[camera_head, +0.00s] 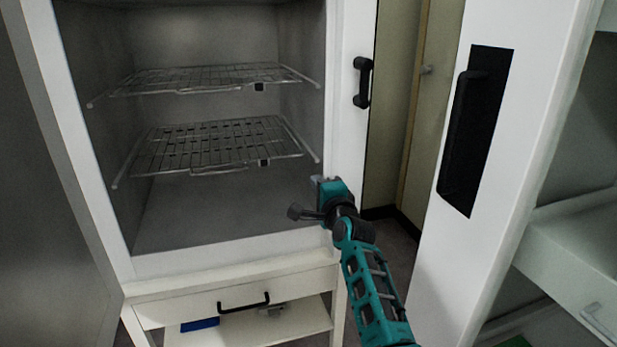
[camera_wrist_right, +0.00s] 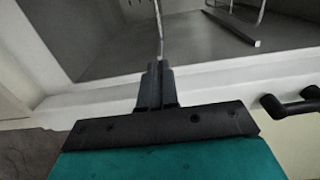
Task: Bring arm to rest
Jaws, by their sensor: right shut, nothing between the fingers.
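My right arm comes in from the lower right of the head view. Its right gripper (camera_head: 318,181) is at the front right edge of the open freeze dryer (camera_head: 228,250), below the wire shelves. In the wrist view the two dark fingers of the right gripper (camera_wrist_right: 155,85) are together with nothing between them, pointing toward the grey chamber. My left gripper and arm are not in view.
Two wire shelves, an upper one (camera_head: 210,78) and a lower one (camera_head: 215,143), hang in the chamber. A drawer with a black handle (camera_head: 243,303) is below. A white door (camera_head: 540,90) stands right of my arm. A blue item (camera_head: 200,324) lies on the low shelf.

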